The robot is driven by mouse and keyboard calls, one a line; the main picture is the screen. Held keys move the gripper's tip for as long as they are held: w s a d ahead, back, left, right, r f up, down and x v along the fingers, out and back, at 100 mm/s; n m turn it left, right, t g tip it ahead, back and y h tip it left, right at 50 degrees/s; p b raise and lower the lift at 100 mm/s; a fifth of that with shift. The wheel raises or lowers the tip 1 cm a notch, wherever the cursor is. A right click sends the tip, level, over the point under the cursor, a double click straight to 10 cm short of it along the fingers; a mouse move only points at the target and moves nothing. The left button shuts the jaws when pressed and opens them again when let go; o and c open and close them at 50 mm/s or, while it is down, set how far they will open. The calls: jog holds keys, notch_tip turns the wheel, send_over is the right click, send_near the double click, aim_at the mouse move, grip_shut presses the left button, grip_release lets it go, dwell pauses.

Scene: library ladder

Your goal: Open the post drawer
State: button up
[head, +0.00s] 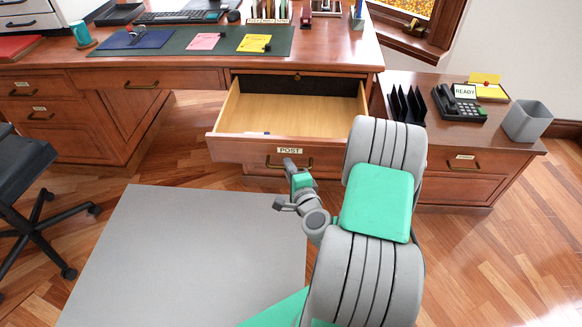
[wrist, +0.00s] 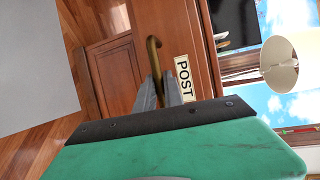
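The post drawer (head: 232,149) is pulled well out of the desk, and its pale wooden inside shows. Its front carries a white POST label (head: 290,151) and a brass handle (head: 309,163) below it. In the wrist view the handle (wrist: 152,52) runs down between the two fingers of my gripper (wrist: 160,90), beside the label (wrist: 184,79). The fingers are close together on the handle. In the head view my gripper (head: 289,164) is at the handle, and its fingers are small and partly hard to make out.
The desk top (head: 330,55) holds a green mat (head: 190,48) with papers. A side cabinet (head: 440,140) with a phone (head: 460,104) and a grey bin (head: 527,121) stands at right. A black chair (head: 30,180) is at left.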

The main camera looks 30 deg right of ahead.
jog(key=o, duration=0.4)
jog(key=shift+a+r, duration=0.1)
jog(key=shift+o, duration=0.2)
jog(key=shift+s, duration=0.1)
jog(key=v, duration=0.7)
jog(key=shift+s+r, duration=0.2)
jog(key=shift+s, duration=0.15)
